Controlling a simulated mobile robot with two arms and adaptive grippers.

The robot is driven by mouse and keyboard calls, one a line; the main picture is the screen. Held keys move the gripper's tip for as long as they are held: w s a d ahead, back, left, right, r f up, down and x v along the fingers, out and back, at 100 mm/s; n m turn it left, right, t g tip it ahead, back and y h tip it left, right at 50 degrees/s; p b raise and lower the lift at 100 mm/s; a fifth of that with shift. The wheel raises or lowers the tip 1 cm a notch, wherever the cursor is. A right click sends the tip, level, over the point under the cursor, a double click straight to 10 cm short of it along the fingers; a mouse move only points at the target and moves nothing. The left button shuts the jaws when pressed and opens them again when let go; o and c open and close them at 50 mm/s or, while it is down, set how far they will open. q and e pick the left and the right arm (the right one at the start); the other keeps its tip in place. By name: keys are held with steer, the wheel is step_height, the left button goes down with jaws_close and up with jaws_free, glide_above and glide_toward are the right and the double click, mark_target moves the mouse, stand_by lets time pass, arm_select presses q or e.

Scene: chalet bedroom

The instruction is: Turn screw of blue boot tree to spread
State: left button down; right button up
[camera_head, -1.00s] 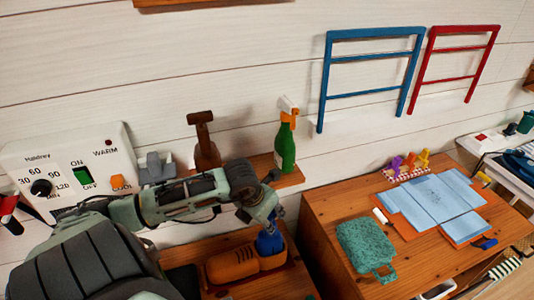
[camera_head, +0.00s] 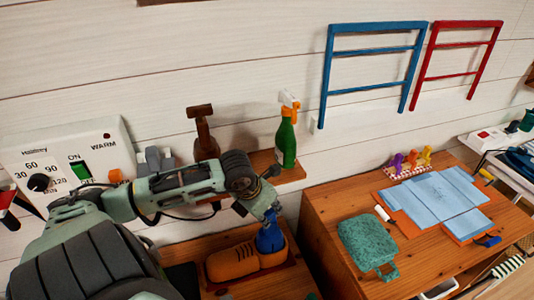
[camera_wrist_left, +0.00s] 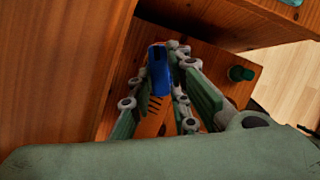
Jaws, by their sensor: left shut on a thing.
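The blue boot tree (camera_head: 270,240) stands up out of the heel end of an orange-brown boot (camera_head: 231,263) on the lower wooden surface. My left gripper (camera_head: 269,220) reaches down from above and is shut on the upper part of the boot tree. In the left wrist view the boot tree (camera_wrist_left: 160,72) shows between the two fingers of my left gripper (camera_wrist_left: 168,68), with the boot's laced orange front (camera_wrist_left: 152,118) beside it. The screw itself is hidden or too small to make out. My right gripper is not in view.
A wooden cabinet (camera_head: 325,225) stands close to the right, with a teal sponge-like block (camera_head: 366,241) and blue sheets (camera_head: 435,202) on top. A green spray bottle (camera_head: 286,142) and a brown bottle (camera_head: 204,137) stand on a shelf behind the arm. A white control panel (camera_head: 75,150) is at left.

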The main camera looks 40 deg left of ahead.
arm_select(q)
steer(key=c, duration=1.6)
jaws_free()
steer(key=shift+c, duration=0.2)
